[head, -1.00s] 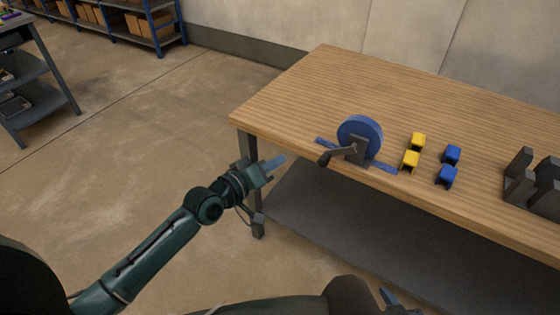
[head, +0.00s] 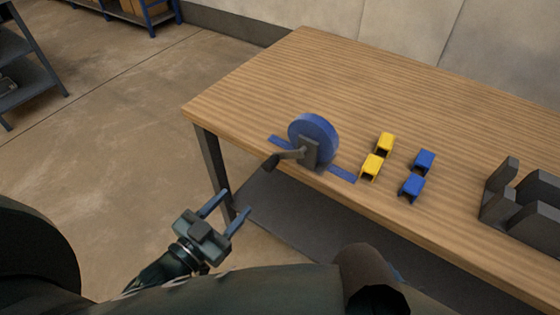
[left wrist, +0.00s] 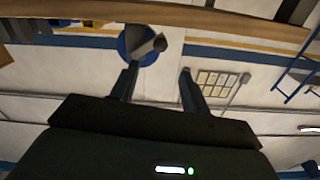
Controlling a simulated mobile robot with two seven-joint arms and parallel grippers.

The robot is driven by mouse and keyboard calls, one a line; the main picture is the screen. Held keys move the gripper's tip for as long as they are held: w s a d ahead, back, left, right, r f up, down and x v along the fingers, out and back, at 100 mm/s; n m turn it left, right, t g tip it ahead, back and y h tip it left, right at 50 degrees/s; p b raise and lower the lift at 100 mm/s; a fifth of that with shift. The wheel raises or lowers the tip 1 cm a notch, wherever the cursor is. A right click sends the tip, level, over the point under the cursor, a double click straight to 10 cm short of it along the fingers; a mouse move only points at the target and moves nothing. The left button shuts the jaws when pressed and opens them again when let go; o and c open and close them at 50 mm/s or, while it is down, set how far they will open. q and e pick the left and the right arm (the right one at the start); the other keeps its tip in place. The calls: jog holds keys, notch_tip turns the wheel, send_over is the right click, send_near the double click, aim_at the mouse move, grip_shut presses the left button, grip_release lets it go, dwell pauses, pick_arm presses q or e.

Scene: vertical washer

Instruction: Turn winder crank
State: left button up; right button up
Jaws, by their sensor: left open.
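A winder with a blue round wheel (head: 315,137) stands near the front edge of the wooden table (head: 260,85). Its grey crank arm (head: 291,154) reaches toward the lower left and ends in a dark handle (head: 270,162) that sticks out past the table edge. My left gripper (head: 227,205) is open and empty, in front of and below the handle, with its two fingers apart and pointing up toward the table. In the left wrist view the blue wheel (left wrist: 130,47) and dark handle (left wrist: 160,43) show beyond the finger tips. My right gripper cannot be made out.
Two yellow blocks (head: 372,167) and two blue blocks (head: 412,187) lie right of the winder. A dark grey holder (head: 535,203) stands at the right. A blue strip (head: 342,174) lies under the winder. A lower shelf (head: 290,212) runs below the table. The tabletop behind is clear.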

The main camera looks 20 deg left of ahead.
aim_at(265, 170)
pick_arm(q)
jog(key=x, duration=1.3)
grip_shut()
